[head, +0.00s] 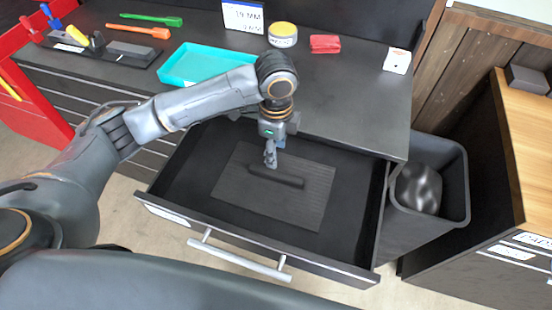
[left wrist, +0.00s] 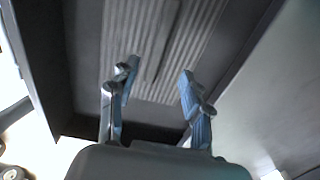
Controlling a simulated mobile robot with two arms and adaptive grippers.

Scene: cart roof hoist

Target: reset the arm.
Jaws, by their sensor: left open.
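My left arm reaches in from the left in the head view. My left gripper (head: 270,158) points down over the open drawer (head: 345,205), above a ribbed grey mat (head: 300,208). A dark bar-shaped object (head: 276,177) lies on the mat just below the fingertips. In the left wrist view my left gripper (left wrist: 155,85) has its two fingers spread apart with nothing between them. The ribbed mat (left wrist: 190,45) shows beyond the fingers. Whether the fingers touch the dark bar cannot be told. My right gripper is not in view.
A dark bin (head: 458,185) stands right of the drawer. A wooden-topped cabinet (head: 525,130) stands farther right.

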